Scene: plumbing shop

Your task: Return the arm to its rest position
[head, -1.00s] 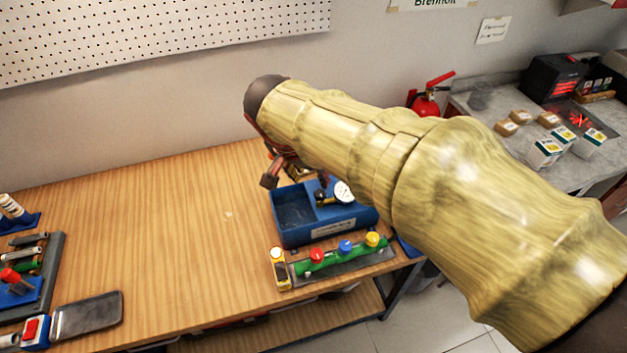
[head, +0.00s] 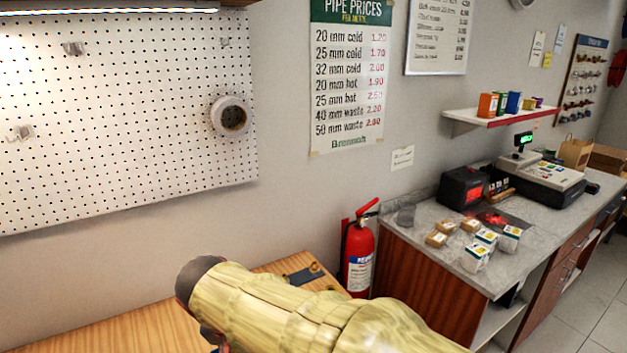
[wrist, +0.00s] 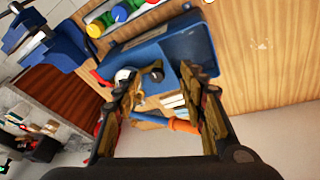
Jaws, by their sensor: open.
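My arm in its yellow-green sleeve reaches in from the lower right of the head view, over the wooden workbench (head: 130,325). My gripper (wrist: 160,98) shows in the wrist view with its two fingers spread apart, open. Beyond the fingers is a blue tray (wrist: 182,48) on the bench, with a white-faced gauge (wrist: 123,75) partly hidden by the left finger. A blue and orange object (wrist: 182,126) shows between the fingers; I cannot tell its distance from them. In the head view most of the gripper is below the picture edge or hidden by my arm.
A red fire extinguisher (head: 358,255) stands beyond the arm, beside the grey counter (head: 430,215) with small boxes and a till (head: 540,180). A pegboard (head: 120,120) covers the wall behind the bench. A manifold with coloured knobs (wrist: 120,13) lies beside the tray.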

